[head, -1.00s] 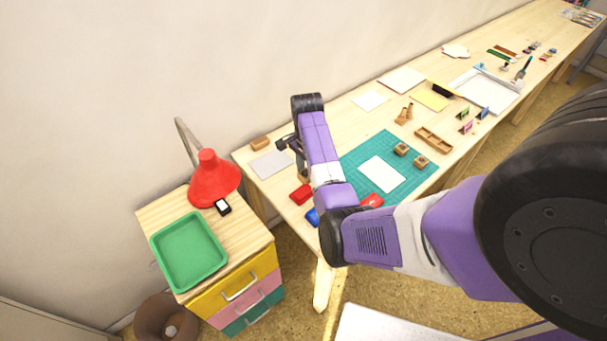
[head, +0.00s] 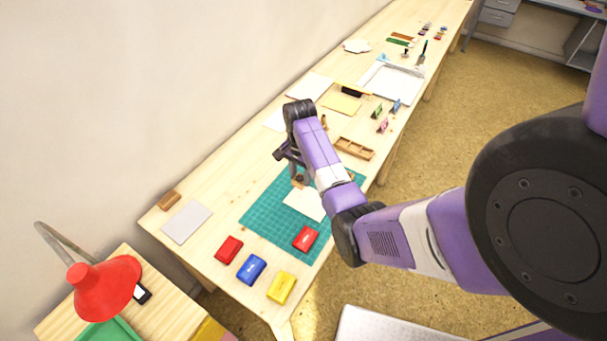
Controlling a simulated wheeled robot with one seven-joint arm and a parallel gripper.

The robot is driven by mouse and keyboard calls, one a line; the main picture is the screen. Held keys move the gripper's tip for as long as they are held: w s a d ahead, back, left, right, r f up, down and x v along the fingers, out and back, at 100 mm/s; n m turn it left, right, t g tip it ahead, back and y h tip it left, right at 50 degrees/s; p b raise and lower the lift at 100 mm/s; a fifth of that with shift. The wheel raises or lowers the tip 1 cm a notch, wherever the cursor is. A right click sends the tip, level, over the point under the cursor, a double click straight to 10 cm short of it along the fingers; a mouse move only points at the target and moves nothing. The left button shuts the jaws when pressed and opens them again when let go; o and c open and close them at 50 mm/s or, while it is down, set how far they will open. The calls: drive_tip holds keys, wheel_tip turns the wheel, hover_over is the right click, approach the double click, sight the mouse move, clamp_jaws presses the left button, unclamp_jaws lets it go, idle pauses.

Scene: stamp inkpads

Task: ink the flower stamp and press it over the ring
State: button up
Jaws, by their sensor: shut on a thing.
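My gripper (head: 298,175) is at the end of my purple arm, over the far-left edge of a white card (head: 303,206) on the green cutting mat (head: 262,211). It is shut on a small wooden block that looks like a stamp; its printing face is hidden. I cannot tell whether the block touches the card. No ring print can be made out on the card. A red inkpad (head: 229,249), a blue inkpad (head: 252,269) and a yellow inkpad (head: 281,288) lie on the near table end. Another red pad (head: 305,237) lies on the mat. My arm hides the mat's right part.
A grey sheet (head: 187,222) and a wooden block (head: 169,200) lie at the left. A wooden divided tray (head: 355,149), yellow paper (head: 342,104) and a white tray (head: 391,84) are farther along. A red lamp (head: 104,286) stands on the side cabinet.

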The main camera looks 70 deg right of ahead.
sight(301, 196)
drive_tip(key=shift+f, duration=1.1)
wheel_tip(301, 196, down, 4)
drive_tip(key=b, duration=0.4)
drive_tip(key=shift+r, duration=0.1)
drive_tip(key=shift+f+b, duration=0.4)
drive_tip(key=shift+f, duration=0.15)
idle(0.7)
drive_tip(key=shift+r+p, duration=0.7)
drive_tip(key=shift+p, duration=0.05)
wheel_tip(301, 196, up, 3)
drive_tip(key=p, duration=0.3)
drive_tip(key=shift+r, duration=1.2)
